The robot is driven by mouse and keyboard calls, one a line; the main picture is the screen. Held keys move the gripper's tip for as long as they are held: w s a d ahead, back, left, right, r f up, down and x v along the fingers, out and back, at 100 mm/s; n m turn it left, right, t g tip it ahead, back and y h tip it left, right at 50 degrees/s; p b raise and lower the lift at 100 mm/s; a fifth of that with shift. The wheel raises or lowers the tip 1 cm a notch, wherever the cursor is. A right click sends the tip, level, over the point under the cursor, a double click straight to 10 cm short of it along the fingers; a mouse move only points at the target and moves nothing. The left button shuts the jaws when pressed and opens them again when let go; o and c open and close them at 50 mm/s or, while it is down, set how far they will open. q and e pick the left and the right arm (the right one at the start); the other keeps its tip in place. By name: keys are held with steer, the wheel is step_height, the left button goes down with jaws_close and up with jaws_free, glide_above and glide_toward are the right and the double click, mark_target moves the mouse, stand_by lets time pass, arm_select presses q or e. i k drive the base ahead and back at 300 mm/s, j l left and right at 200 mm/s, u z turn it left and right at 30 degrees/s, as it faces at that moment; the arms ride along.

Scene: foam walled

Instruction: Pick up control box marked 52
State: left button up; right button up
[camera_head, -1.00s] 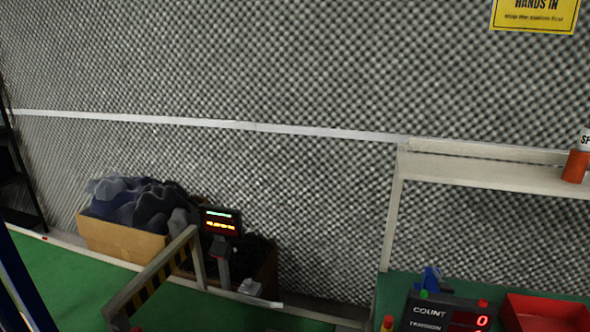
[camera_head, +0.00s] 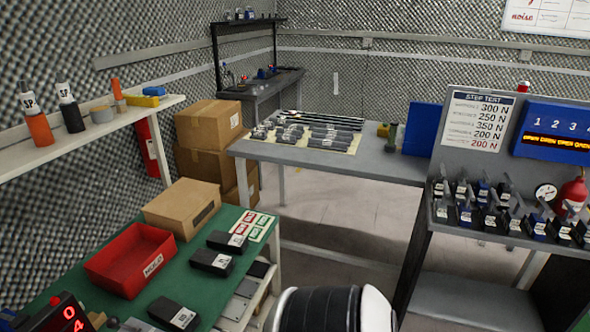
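Three dark boxes with white labels lie on the green bench top (camera_head: 80,275): one at the back (camera_head: 222,238), one in the middle (camera_head: 205,259) and one nearer the front (camera_head: 166,308). The labels are too small to read, so I cannot tell which, if any, is marked 52. More small dark and blue units with white labels (camera_head: 490,220) stand in rows on the grey station at the right. Neither of my grippers is in view. A rounded white and black part, which looks like one of my arm links, shows at the bottom middle.
Stacked cartons (camera_head: 208,120) stand behind. A grey table (camera_head: 390,165) holds dark rods. Floor (camera_head: 340,215) shows between the benches.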

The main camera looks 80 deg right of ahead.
mark_target(231, 242)
steer(key=z, duration=1.95)
steer(key=i+l+u, duration=0.2)
steer(key=i+l, duration=0.85)
steer(key=i, duration=0.1)
